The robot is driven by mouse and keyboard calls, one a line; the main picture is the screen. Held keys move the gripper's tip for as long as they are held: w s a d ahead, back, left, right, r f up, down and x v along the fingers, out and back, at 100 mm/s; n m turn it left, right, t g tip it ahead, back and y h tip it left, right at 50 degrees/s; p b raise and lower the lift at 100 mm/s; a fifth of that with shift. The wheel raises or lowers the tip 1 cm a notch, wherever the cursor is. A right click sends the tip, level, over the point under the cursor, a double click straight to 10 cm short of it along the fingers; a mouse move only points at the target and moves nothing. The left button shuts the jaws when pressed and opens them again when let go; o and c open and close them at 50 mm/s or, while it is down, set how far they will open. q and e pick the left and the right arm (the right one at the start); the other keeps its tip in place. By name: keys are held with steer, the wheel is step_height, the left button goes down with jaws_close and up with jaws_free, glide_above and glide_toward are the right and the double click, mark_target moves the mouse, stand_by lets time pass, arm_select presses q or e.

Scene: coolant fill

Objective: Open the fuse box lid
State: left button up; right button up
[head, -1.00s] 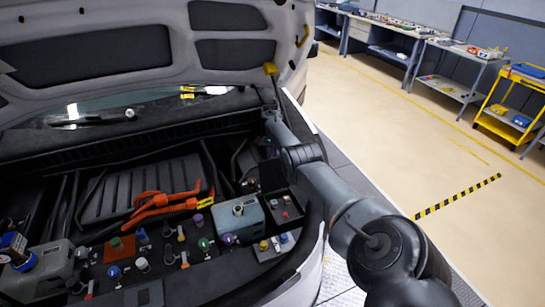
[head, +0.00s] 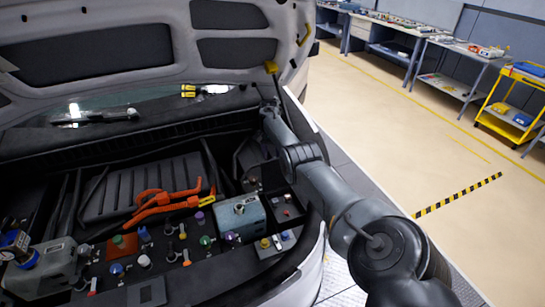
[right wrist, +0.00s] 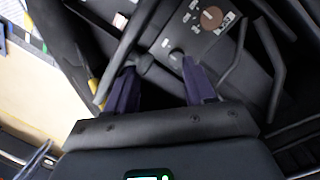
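I cannot pick out the fuse box for certain. In the head view, a small dark box (head: 284,208) with red parts sits at the right of the engine bay, with a dark upright panel (head: 273,178) behind it; I cannot tell if this is its lid. My right gripper (right wrist: 158,66) is open in the right wrist view, its two dark purple fingers apart. Black bars and a grey plate (right wrist: 195,32) with a brown round part lie beyond the fingertips. I see nothing held. In the head view my right arm reaches along the bay's right side. My left gripper is out of view.
The raised hood (head: 150,40) spans the top left. A grey-blue tank (head: 240,218), orange cables (head: 165,203) and several coloured caps fill the bay. A grey unit with a gauge (head: 55,265) stands at the left. Workbenches and a yellow trolley (head: 510,105) stand far off; the floor between is clear.

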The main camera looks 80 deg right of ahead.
step_height(320, 180, up, 9)
steer(key=w+d, duration=0.1)
steer(key=d, duration=0.1)
steer(key=shift+b, duration=0.35)
steer(key=shift+r, duration=0.15)
